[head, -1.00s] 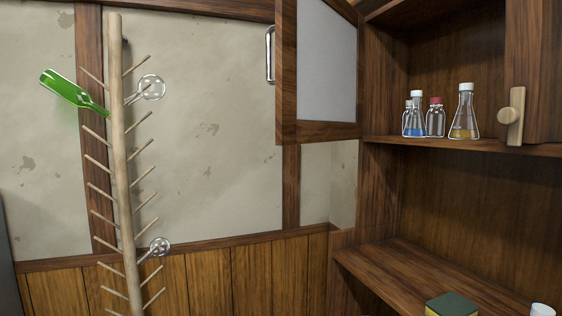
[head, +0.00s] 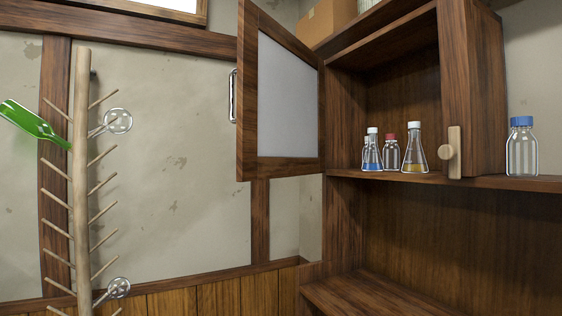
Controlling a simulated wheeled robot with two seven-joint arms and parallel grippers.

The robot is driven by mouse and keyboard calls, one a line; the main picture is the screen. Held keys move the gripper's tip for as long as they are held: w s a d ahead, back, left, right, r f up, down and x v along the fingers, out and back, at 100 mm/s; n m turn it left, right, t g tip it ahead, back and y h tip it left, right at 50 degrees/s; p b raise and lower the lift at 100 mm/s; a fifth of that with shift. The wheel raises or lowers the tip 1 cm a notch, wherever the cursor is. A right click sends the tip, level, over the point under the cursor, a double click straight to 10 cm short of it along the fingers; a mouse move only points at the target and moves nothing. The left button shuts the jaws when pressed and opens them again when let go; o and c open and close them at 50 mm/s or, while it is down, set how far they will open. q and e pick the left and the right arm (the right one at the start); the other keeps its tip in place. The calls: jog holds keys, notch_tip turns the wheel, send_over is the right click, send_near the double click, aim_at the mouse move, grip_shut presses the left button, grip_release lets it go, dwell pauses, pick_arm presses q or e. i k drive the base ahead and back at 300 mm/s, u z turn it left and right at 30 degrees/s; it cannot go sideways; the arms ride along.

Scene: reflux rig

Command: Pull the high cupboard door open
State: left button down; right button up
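The high cupboard door (head: 287,98) has a dark wooden frame around a pale panel. It stands swung wide open to the left of the cupboard (head: 345,120). Its metal bar handle (head: 232,96) is on the door's far left edge, against the wall behind. Inside the open cupboard several flasks and bottles show, among them a flask with amber liquid (head: 415,155) and one with blue liquid (head: 372,157). Neither of my grippers is in the head view, and nothing touches the door.
A wooden drying rack (head: 82,180) with pegs stands at the left, holding a green bottle (head: 30,122) and round glass pieces. A wooden turn latch (head: 451,152) sits on the cupboard's right post. A blue-capped bottle (head: 521,150) stands on the shelf at right. A cardboard box (head: 326,20) is on top.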

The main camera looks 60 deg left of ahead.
aim_at(280, 118)
jog(key=k, duration=0.6)
jog(key=u, duration=1.15)
jog(key=i, duration=0.5)
